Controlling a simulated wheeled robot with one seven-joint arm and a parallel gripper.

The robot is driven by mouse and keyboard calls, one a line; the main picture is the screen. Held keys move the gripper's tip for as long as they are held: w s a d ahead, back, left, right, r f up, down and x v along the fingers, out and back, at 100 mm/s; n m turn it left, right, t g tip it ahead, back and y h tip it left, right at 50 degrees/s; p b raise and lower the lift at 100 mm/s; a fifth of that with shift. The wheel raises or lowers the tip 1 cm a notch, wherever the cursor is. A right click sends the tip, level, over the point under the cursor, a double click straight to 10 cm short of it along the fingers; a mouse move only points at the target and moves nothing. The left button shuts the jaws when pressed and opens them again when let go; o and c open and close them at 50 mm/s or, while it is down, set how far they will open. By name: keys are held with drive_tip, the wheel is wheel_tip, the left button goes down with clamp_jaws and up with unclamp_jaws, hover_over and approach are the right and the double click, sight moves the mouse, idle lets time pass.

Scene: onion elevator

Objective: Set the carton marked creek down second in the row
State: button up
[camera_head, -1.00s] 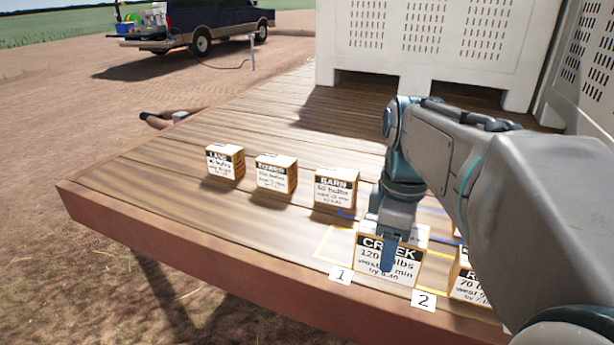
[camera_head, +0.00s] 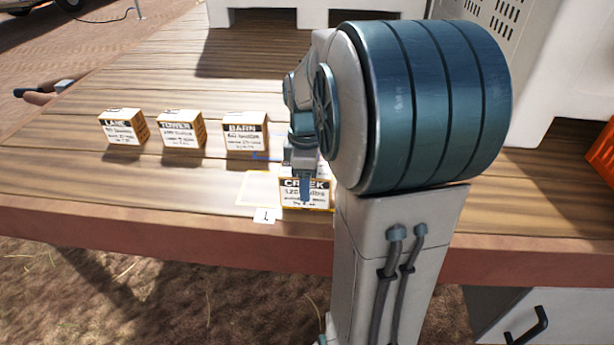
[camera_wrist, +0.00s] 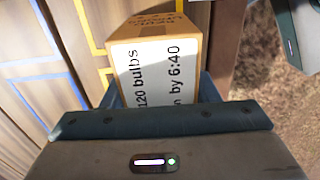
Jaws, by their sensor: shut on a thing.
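The creek carton (camera_head: 318,203), tan with a black-headed white label, is upright near the deck's front edge, just right of the first marked place. It also shows in the wrist view (camera_wrist: 155,75), where its label reads "120 bulbs" and "by 6:40". My gripper (camera_head: 304,188) is shut on it from above. I cannot tell whether its base touches the deck. The empty yellow outline (camera_head: 257,188) of the first place lies left of it, with card 1 (camera_head: 264,215) in front. The second place's card is hidden behind the carton or my arm.
The lane carton (camera_head: 123,130), the carton beside it (camera_head: 181,130) and the barn carton (camera_head: 245,137) stand farther back at left. Pale bins (camera_head: 500,40) stand at the back. An orange crate (camera_head: 602,155) is at far right. My arm hides the row's right part.

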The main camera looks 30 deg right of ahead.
drive_tip(key=shift+f, duration=0.15)
drive_tip(key=o, duration=1.3)
wheel_tip(320, 180, up, 12)
drive_tip(key=shift+f, duration=0.1)
drive_tip(key=shift+s+a, duration=0.1)
drive_tip(key=shift+s, duration=0.05)
drive_tip(key=s+a+f+m+t, duration=0.3)
drive_tip(key=s+a+f+m, duration=0.6)
drive_tip(key=s+a+m, duration=0.2)
drive_tip(key=shift+s+a+f, duration=0.25)
drive_tip(key=shift+s+a, duration=0.05)
drive_tip(key=shift+s, duration=0.55)
